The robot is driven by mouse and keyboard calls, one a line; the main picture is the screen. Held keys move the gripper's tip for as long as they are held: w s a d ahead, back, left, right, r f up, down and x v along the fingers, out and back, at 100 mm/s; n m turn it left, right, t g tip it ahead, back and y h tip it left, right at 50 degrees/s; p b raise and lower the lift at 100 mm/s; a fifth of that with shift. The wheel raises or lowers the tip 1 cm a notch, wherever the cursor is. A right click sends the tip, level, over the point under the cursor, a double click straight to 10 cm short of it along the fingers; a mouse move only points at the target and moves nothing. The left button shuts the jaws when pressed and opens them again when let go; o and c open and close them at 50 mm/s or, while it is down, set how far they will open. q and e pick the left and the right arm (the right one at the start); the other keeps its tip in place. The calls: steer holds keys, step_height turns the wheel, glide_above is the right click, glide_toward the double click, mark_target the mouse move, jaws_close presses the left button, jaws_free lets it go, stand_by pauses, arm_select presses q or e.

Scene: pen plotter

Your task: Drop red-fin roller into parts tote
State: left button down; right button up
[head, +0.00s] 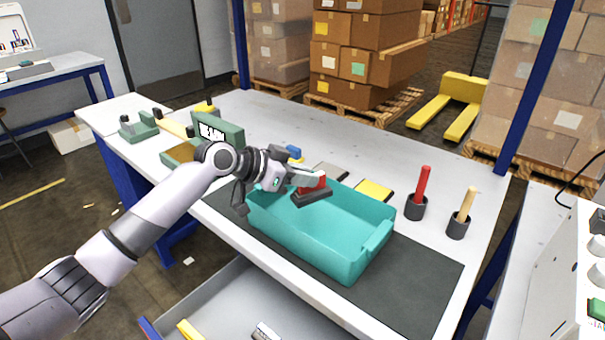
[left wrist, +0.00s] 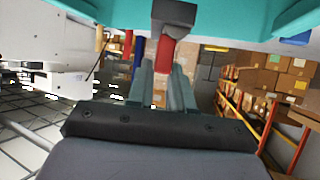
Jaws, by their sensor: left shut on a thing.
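The teal parts tote (head: 350,262) stands on the dark mat at the front of the bench. Its visible inside looks empty. My left gripper (head: 307,181) is over the tote's back-left part and shut on the red-fin roller (head: 311,196). The roller has a red fin between the fingers and a dark body below them, held at or just above rim height. In the left wrist view the fingers (left wrist: 162,75) grip the red fin, the roller's dark body (left wrist: 173,12) shows at the top, and the tote (left wrist: 90,7) spans the upper edge. My right gripper is not in view.
Red (head: 422,186) and tan (head: 466,204) handled tools stand in dark cups right of the tote. A yellow pad (head: 374,190) and a grey pad (head: 330,171) lie behind it. An open drawer (head: 225,305) is below the bench front. The dark mat (head: 425,280) is bare right of the tote.

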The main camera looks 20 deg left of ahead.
arm_select(q)
step_height(320, 180, down, 2)
steer(key=shift+f+b, duration=0.15)
steer(key=shift+b, duration=0.5)
steer(key=c, duration=0.9)
jaws_free()
steer(key=shift+v, duration=3.6)
steer(key=shift+a, duration=0.1)
